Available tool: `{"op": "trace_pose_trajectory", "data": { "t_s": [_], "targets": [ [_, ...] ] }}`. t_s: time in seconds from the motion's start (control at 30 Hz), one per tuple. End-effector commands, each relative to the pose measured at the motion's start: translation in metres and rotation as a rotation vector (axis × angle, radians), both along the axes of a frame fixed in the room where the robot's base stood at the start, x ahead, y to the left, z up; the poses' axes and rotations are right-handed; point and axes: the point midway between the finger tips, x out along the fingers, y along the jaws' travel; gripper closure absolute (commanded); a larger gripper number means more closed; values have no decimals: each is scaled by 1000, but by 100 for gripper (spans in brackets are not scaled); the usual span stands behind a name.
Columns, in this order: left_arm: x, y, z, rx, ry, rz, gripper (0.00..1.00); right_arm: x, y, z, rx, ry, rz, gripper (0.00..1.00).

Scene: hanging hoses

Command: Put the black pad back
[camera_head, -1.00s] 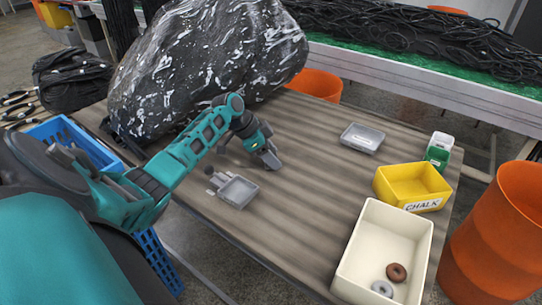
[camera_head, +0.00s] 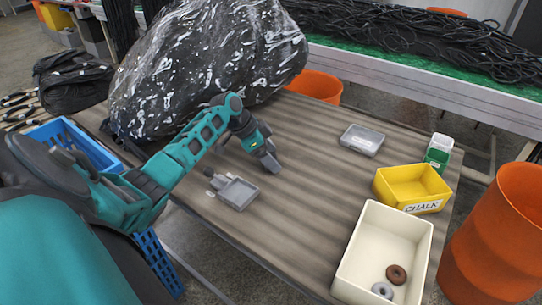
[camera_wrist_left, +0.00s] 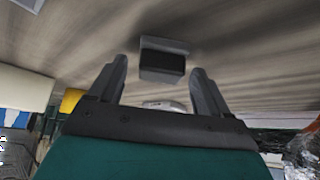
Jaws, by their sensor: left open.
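My left gripper (camera_head: 270,162) is low over the middle of the table, in front of the black bag. In the left wrist view its two fingers (camera_wrist_left: 160,66) are apart. A dark block with a lighter grey edge (camera_wrist_left: 163,62) shows between the fingertips there, with gaps on both sides. It may be the black pad, but I cannot tell for sure or tell its height. In the head view I cannot make this block out; the gripper may hide it. A small grey tray (camera_head: 238,193) with small grey parts beside it lies left of the gripper. My right gripper is not in view.
A grey lidded box (camera_head: 362,139), a yellow chalk box (camera_head: 412,185), a green and white container (camera_head: 438,150) and a cream bin (camera_head: 368,245) with two rings stand to the right. The large black bag (camera_head: 205,65) fills the back left. The table's middle is clear.

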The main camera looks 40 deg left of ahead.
Motion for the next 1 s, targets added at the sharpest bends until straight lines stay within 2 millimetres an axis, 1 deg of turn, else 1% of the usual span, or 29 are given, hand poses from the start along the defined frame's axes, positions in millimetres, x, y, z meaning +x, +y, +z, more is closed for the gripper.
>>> {"op": "trace_pose_trajectory", "data": {
  "t_s": [0.1, 0.27, 0.4, 0.5, 0.7, 1.0],
  "targets": [
    [-10, 9, 20, 5, 1, 0, 22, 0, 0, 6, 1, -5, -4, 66],
    [-25, 21, 50, 6, 1, -1, 22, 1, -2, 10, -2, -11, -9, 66],
    [-36, 30, 73, 5, 1, -1, 22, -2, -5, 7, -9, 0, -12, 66],
    [-42, 35, 84, 3, 2, 1, 22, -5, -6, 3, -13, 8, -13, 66],
    [-48, 38, 95, 1, 2, -1, 22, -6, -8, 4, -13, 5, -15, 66],
    [-48, 38, 95, 0, 1, -1, 22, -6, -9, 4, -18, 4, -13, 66]
  ]
}}
